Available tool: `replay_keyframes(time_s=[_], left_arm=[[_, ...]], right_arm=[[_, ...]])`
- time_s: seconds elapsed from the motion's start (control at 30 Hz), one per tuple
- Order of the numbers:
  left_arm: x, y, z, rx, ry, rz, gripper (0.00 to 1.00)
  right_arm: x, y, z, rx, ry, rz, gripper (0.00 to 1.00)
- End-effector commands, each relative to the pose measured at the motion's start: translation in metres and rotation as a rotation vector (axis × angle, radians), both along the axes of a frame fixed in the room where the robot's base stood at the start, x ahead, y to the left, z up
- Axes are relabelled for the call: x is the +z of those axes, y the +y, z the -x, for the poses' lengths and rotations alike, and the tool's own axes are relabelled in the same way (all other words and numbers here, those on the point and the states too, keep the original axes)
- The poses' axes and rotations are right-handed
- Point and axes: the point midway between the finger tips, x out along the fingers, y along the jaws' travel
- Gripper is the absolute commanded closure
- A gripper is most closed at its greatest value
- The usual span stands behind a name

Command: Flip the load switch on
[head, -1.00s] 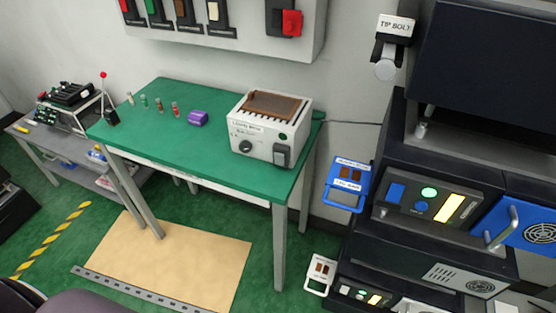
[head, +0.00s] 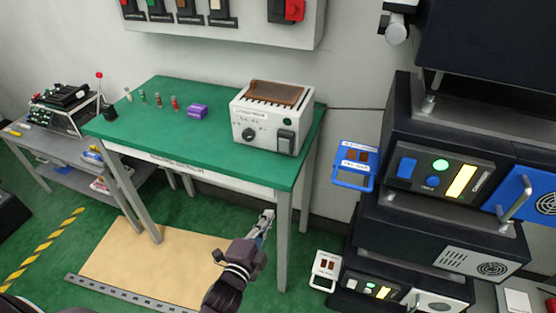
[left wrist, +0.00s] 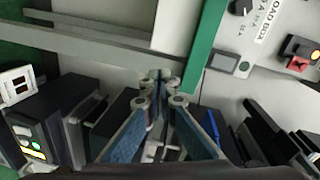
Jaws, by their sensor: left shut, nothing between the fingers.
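A white load box (head: 252,128) stands at the right end of the green table (head: 170,135), with a brown top grille, a round black knob and a lettered front. A dark grey rocker switch (head: 286,141) is at the lower right of its front; I cannot tell its position. My left gripper (head: 268,214) is low in front of the table, below the box and left of the front right leg, apart from the switch. In the left wrist view its fingertips (left wrist: 158,82) are together and empty, and the lettered box front (left wrist: 262,30) is at upper right. My right gripper is not in view.
The table's front edge and right leg (head: 283,240) are close to my left gripper. A dark equipment rack (head: 400,215) with a blue-framed tag (head: 355,164) stands to the right.

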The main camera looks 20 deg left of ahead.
Motion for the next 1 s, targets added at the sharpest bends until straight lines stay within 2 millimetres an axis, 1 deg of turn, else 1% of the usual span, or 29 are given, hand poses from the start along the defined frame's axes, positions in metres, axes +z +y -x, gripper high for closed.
replay_keyframes(time_s=[0.03,0.1,0.2,0.3,0.4,0.77,0.87,1.0], left_arm=[[0.027,0.003,-0.005,0.001,-0.067,-0.055,1.00],[0.059,0.006,-0.008,0.004,-0.140,-0.124,1.00],[0.093,0.010,-0.009,0.011,-0.213,-0.198,1.00],[0.111,0.012,-0.009,0.017,-0.253,-0.238,1.00],[0.118,0.012,-0.009,0.019,-0.266,-0.255,1.00],[0.118,0.012,-0.012,0.019,-0.266,-0.253,1.00],[0.120,0.011,-0.020,0.019,-0.268,-0.252,1.00],[0.122,0.011,-0.044,0.018,-0.269,-0.253,1.00]], right_arm=[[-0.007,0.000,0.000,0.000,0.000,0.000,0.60],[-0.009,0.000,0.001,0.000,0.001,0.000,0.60],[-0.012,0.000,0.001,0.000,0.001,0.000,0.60],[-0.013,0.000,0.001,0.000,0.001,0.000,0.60],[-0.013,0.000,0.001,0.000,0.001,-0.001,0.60],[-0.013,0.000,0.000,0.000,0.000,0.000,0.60],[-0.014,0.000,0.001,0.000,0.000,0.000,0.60],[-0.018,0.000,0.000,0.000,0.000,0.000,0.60]])
